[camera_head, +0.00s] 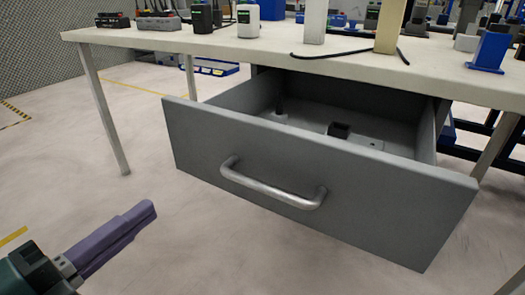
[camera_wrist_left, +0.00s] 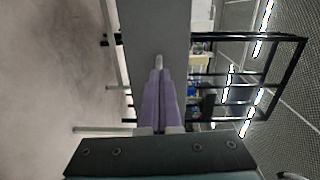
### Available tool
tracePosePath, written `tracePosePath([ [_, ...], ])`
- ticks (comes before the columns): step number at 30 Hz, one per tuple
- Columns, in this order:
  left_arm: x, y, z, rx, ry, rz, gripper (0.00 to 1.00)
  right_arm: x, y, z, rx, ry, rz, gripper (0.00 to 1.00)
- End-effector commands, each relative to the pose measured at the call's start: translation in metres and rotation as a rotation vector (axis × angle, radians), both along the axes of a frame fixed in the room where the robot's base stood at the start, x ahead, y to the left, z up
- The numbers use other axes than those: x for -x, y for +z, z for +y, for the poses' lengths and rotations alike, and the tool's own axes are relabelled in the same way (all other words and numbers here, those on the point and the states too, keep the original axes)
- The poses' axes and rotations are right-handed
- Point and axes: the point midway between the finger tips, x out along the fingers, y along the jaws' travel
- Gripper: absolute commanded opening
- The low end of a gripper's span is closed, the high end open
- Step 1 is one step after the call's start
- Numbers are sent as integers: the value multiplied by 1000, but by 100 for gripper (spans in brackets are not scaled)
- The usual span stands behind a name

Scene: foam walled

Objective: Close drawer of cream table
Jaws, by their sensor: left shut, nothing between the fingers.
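The cream table (camera_head: 180,42) stands across the top of the head view. Its grey drawer (camera_head: 200,143) is pulled out under the tabletop, with its inside showing. A silver bar handle (camera_head: 270,190) is on the drawer front. My left gripper (camera_head: 148,210), with purple fingers, is shut and empty. It is left of the drawer front and apart from it in the head view. In the left wrist view the shut fingers (camera_wrist_left: 160,80) point toward the grey drawer front (camera_wrist_left: 150,30), and the handle's end (camera_wrist_left: 158,62) shows just past the tips.
Inside the drawer lies a small dark block (camera_head: 339,130). Black devices (camera_head: 203,17), a white device (camera_head: 248,20) and a blue block (camera_head: 490,48) stand on the tabletop. A blue tray (camera_head: 212,67) is on the floor behind. The floor before the drawer is clear.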

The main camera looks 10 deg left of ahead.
Motion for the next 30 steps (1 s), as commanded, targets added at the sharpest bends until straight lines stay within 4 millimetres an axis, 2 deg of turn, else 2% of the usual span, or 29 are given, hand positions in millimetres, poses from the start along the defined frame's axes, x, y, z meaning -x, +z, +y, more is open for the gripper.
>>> tracePosePath([
  [4,-1,0,-2,-33,-24,-51,0,0,-6,0,0,0,0,70],
  [8,-16,1,-7,-33,-25,-55,0,0,-9,0,0,1,-1,70],
  [21,-102,-1,-35,-30,-24,-53,0,-1,-36,1,-4,-2,-3,70],
  [25,-119,-1,-41,-29,-24,-51,0,-1,-43,2,-6,-2,-3,70],
  [30,-130,0,-44,-29,-24,-49,0,-1,-46,2,-7,-3,-4,70],
])
